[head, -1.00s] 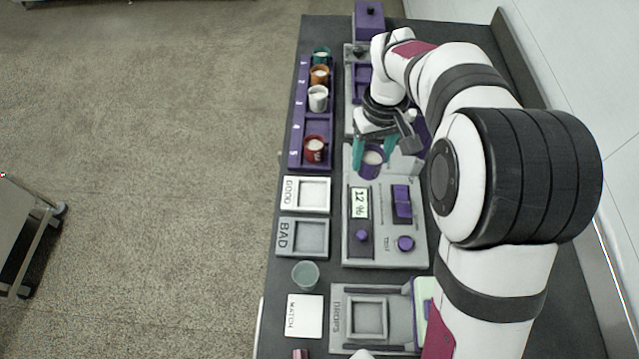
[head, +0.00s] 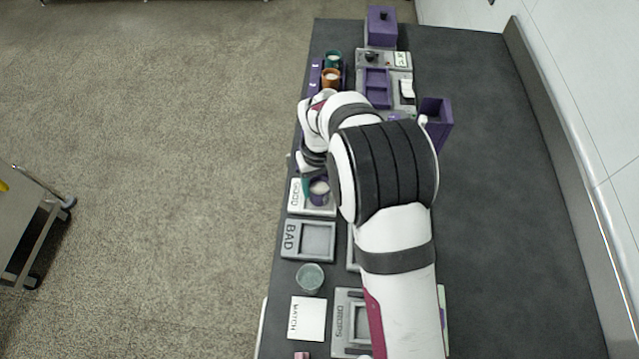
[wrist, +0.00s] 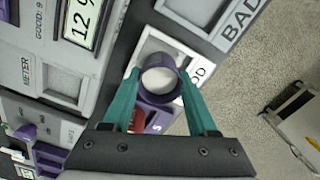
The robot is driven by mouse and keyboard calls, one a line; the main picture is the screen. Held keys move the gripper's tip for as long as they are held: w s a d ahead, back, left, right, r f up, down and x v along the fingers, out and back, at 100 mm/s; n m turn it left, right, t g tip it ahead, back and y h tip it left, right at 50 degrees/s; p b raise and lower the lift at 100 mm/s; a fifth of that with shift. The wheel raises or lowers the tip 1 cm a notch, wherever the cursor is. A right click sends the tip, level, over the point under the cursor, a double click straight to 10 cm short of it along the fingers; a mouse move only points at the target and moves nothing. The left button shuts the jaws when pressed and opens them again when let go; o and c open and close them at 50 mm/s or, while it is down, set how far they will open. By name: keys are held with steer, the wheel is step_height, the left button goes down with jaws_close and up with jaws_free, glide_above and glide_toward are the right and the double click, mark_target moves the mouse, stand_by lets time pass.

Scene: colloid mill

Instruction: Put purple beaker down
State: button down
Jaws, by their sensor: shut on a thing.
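The purple beaker (wrist: 160,80) holds a white content and sits between the two green fingers of my gripper (wrist: 160,95) in the wrist view. My gripper is shut on it. In the head view the purple beaker (head: 319,191) is over the GOOD tray (head: 296,196), with a green finger (head: 306,187) of my gripper beside it. The GOOD tray also shows under the beaker in the wrist view (wrist: 150,47). I cannot tell whether the beaker's base touches the tray. My arm hides part of the rack and the meter in the head view.
The grey BAD tray (head: 290,240) lies just in front of the GOOD tray. A glass beaker (head: 310,278) and a white MATCH card (head: 307,318) stand nearer. The purple rack (head: 315,80) holds green (head: 333,58) and orange (head: 331,77) beakers. The table's right side is clear.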

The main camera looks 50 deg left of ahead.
steer(key=shift+f, duration=0.1)
steer(key=shift+c, duration=0.9)
jaws_free()
